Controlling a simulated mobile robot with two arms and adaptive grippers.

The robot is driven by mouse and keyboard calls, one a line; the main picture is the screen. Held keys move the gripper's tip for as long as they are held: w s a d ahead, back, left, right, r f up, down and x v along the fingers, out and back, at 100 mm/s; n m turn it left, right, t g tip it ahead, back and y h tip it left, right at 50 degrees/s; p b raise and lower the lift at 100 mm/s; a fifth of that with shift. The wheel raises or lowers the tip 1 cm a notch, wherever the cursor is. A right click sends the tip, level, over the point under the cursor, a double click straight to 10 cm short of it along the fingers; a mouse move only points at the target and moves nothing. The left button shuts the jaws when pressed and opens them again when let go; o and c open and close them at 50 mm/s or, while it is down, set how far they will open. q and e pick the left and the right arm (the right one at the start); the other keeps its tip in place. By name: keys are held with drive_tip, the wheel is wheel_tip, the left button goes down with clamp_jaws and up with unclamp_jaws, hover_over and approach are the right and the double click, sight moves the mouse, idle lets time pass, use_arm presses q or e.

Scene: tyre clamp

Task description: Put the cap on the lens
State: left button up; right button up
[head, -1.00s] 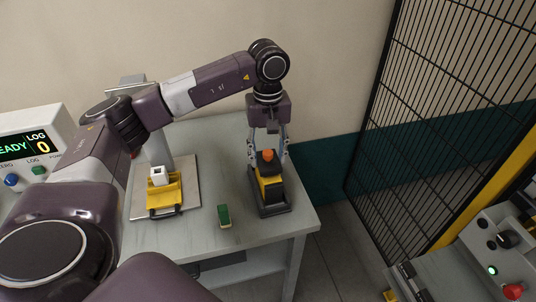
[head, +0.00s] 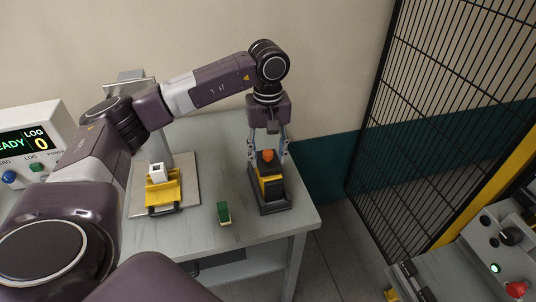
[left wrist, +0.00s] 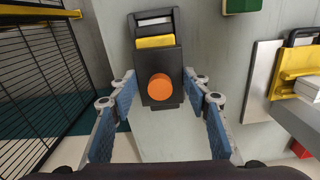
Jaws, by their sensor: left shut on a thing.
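I see no thing that I can clearly name as a lens or its cap. A black-and-yellow device (head: 272,187) with an orange round knob (head: 268,156) on top stands near the table's right end. My left gripper (head: 268,150) points down over it, with one finger on each side of its upper part. In the left wrist view the blue-padded fingers flank the black end of the device (left wrist: 154,60), around the orange knob (left wrist: 159,87). The gripper is shut on this black part; the exact contact is hard to see. My right gripper is not in view.
A green block (head: 224,213) lies left of the device. Further left, a yellow clamp (head: 163,192) with a white block (head: 158,171) sits on a metal plate (head: 188,188). A display box (head: 40,125) stands far left. A mesh fence (head: 450,100) and control panel (head: 490,245) are right.

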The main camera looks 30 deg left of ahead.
use_arm(q)
drive_tip(key=o, duration=1.1)
wheel_tip(320, 180, up, 12)
drive_tip(key=shift+r, duration=0.1)
